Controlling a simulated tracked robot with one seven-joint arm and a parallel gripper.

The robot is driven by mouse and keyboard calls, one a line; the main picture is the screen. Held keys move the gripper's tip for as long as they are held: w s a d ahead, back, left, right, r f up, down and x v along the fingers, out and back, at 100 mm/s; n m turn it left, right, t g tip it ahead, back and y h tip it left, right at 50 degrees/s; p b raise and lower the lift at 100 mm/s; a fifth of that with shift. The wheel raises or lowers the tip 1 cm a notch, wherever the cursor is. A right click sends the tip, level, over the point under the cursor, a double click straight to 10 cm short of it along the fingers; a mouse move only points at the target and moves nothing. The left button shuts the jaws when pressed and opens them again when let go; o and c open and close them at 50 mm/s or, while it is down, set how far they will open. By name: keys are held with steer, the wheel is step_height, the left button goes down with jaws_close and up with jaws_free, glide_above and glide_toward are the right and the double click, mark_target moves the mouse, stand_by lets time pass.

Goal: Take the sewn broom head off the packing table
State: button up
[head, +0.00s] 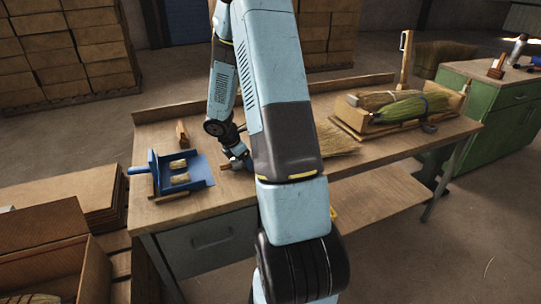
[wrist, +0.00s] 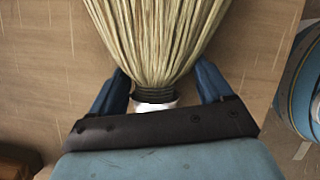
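The sewn broom head, a fan of pale straw (wrist: 158,38), lies on the wooden packing table (head: 210,205). In the wrist view its dark-bound neck and a white end sit between the two blue fingers of my gripper (wrist: 165,82). The fingers are open, with a gap showing on each side of the neck. In the head view the straw (head: 338,140) shows to the right of my arm. My arm hides the neck and the fingertips there.
A blue fixture (head: 195,179) with small pale pieces stands left on the table. A wooden tray (head: 370,131) holding bristle bundles is at the right. A green cabinet (head: 485,112) stands beyond, and a cardboard box (head: 50,270) is at lower left.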

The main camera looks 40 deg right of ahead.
steer(key=c, duration=0.9)
steer(key=shift+r, duration=0.1)
